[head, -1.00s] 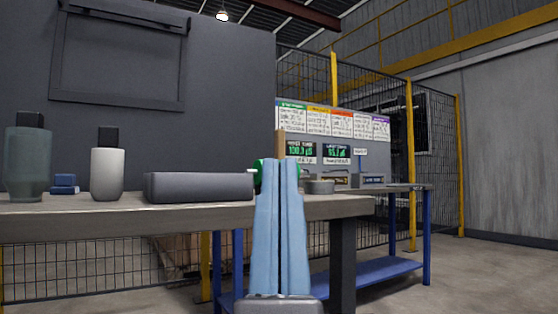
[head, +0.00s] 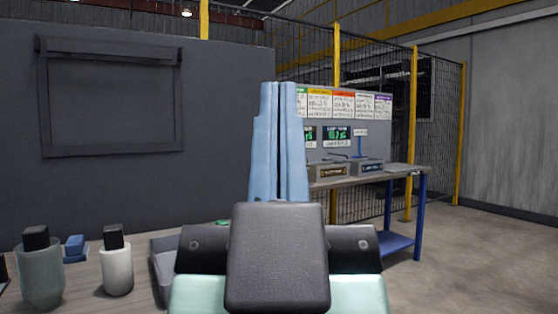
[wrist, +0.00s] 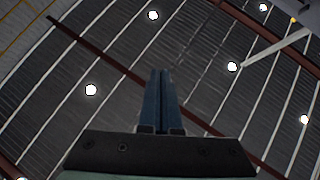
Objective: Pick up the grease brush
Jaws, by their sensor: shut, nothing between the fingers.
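My gripper (head: 280,86) points upward in the middle of the head view, with its two blue fingers shut together and nothing between them. In the wrist view, the shut fingers (wrist: 161,72) point at the ceiling. I cannot make out a whole grease brush in either view now. A small green part (head: 222,222) shows just left of my wrist, by the grey tray on the bench. The rest of it is hidden behind my gripper and wrist, so I cannot tell what it belongs to.
The workbench (head: 80,292) at lower left carries a grey-green bottle (head: 41,275), a white bottle (head: 117,270), a blue block (head: 75,246) and a grey tray (head: 160,268). A blue-legged table (head: 420,215) with boxes stands behind right. Floor at right is clear.

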